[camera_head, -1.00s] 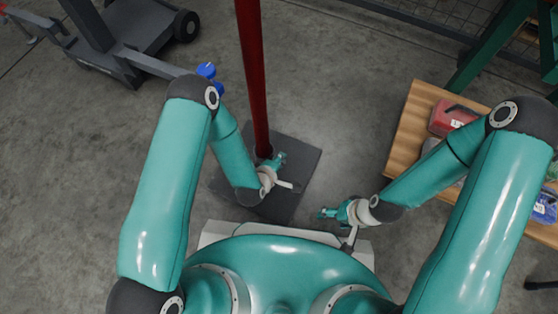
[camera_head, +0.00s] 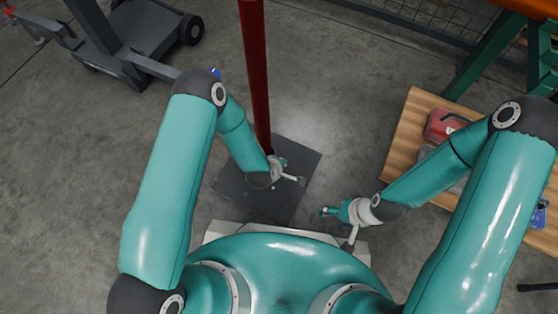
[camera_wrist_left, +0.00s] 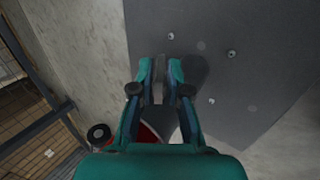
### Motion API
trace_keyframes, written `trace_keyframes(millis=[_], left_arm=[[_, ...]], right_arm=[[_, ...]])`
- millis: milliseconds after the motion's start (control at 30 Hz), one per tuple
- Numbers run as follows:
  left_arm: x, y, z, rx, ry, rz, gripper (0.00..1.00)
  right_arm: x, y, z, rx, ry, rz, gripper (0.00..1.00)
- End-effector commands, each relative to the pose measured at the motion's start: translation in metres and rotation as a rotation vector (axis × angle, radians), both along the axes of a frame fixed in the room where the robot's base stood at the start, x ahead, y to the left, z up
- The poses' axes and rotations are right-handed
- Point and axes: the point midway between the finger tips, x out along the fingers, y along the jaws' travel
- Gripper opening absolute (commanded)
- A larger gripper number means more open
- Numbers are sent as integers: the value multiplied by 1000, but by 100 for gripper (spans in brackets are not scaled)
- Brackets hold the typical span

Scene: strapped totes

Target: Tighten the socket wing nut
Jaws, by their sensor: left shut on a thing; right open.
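The red post (camera_head: 256,80) stands in a socket on the dark square base plate (camera_head: 303,155). My left gripper (camera_head: 281,162) is at the foot of the post, on its right side, low over the plate. In the left wrist view my left gripper's fingers (camera_wrist_left: 160,66) are closed on a small dark part, seemingly the wing nut, which they mostly hide. The red post also shows between the fingers' bases (camera_wrist_left: 147,134). My right gripper (camera_head: 327,212) is open and empty, above the floor right of the plate.
A wooden-topped bench (camera_head: 403,125) with a red item (camera_head: 445,124) stands on the right. A dark wheeled cart (camera_head: 150,40) is at the upper left. Wire fencing (camera_head: 420,15) runs along the back. The floor between plate and bench is clear.

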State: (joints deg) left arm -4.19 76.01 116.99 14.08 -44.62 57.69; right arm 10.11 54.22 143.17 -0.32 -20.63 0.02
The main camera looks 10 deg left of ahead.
Motion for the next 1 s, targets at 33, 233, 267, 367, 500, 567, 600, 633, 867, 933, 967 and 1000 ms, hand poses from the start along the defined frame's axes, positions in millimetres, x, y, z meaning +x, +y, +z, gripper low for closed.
trace_keyframes(millis=[33,233,267,367,500,567,600,633,867,933,967,1000], left_arm=[[2,1,4,12,31,8,0],[2,1,1,32,108,7,0],[2,1,1,33,111,8,0],[2,1,0,33,113,8,0],[2,1,0,33,112,8,0],[2,1,1,33,111,8,19],[2,1,1,33,111,8,25],[2,1,1,33,111,8,30],[2,0,1,33,111,4,33],[1,0,1,33,111,3,33],[1,0,2,33,111,3,33],[1,0,3,32,111,3,33]], right_arm=[[0,0,8,0,0,0,69],[0,0,13,0,0,0,69],[0,0,13,0,0,0,69],[0,0,12,0,0,0,69],[0,0,12,0,0,0,69],[0,0,12,0,0,0,69],[0,0,12,0,0,0,69],[0,0,12,0,0,0,69],[0,0,12,0,0,0,69],[0,0,12,0,0,0,69],[0,0,13,0,0,0,69],[0,0,13,0,0,0,69]])
